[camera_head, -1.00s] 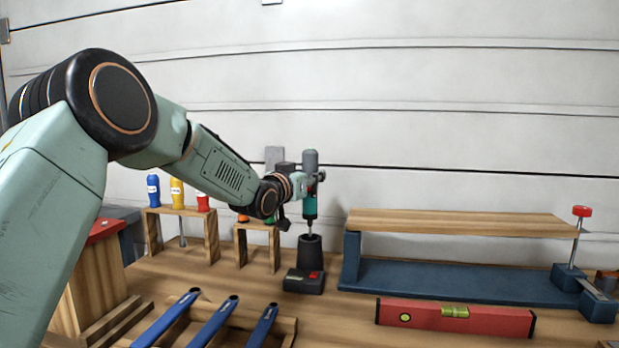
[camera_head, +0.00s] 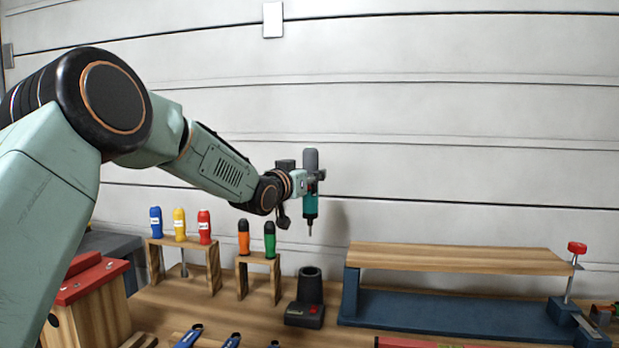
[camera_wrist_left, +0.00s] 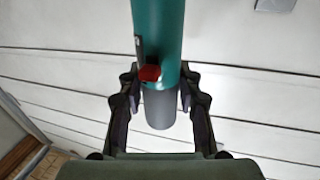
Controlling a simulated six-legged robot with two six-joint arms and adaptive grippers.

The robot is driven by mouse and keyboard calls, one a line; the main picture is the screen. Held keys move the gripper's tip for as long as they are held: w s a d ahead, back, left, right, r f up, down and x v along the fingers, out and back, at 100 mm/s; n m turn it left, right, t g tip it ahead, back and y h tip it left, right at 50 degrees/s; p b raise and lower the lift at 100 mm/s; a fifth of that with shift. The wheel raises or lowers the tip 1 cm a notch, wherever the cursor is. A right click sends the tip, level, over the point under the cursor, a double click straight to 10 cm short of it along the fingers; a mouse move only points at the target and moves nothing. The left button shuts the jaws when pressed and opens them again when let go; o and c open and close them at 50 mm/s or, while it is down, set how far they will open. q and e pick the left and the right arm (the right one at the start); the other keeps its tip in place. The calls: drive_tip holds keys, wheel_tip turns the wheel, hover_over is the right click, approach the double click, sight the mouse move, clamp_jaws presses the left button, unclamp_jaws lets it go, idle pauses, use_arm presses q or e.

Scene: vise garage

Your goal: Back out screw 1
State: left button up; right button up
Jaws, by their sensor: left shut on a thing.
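My left gripper (camera_head: 312,180) is shut on a teal and grey power screwdriver (camera_head: 311,203). It holds the screwdriver upright in the air, bit pointing down, above its black holder (camera_head: 309,288). In the left wrist view the teal body (camera_wrist_left: 158,35) runs between my fingers (camera_wrist_left: 160,105), with a red button on its side. A wooden board (camera_head: 455,257) lies across a blue vise (camera_head: 440,312) at the right. I cannot make out screw 1. My right gripper is not in view.
A red-lidded wooden box (camera_head: 95,295) stands at the left. Blue-handled tools (camera_head: 188,337) and a red level (camera_head: 400,342) show at the front edge. The air right of the gripper is clear.

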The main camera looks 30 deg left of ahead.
use_arm(q)
drive_tip(key=shift+r+p, duration=3.55)
drive_tip(key=shift+r, duration=0.45)
drive_tip(key=shift+f, duration=0.15)
